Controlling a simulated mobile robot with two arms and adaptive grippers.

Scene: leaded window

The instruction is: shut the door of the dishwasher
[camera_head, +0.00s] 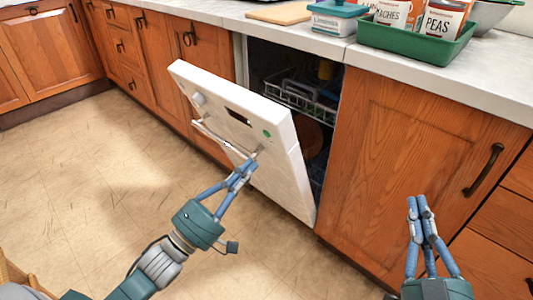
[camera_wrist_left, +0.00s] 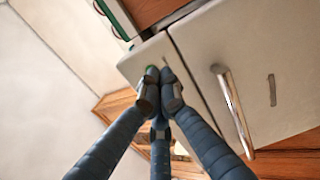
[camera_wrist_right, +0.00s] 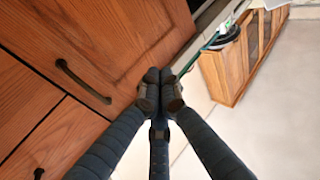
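The white dishwasher door (camera_head: 240,130) hangs partly open, tilted outward from the dishwasher opening (camera_head: 295,85) in the head view. Its bar handle (camera_head: 222,140) runs across the upper outer face. My left gripper (camera_head: 250,162) is in front of the door near the handle's right end. In the left wrist view its fingertips (camera_wrist_left: 158,76) are together with nothing between them, and the handle (camera_wrist_left: 232,110) is to their right. Whether the fingertips touch the door is unclear. My right gripper (camera_head: 418,200) is shut and empty in front of the wooden cabinet right of the dishwasher.
A dish rack (camera_head: 300,100) shows inside the dishwasher. The counter (camera_head: 450,80) above holds a green tray (camera_head: 415,45) with cans and a blue-lidded container (camera_head: 338,18). Wooden cabinets (camera_head: 400,150) flank the opening. The floor (camera_head: 90,170) at left is clear.

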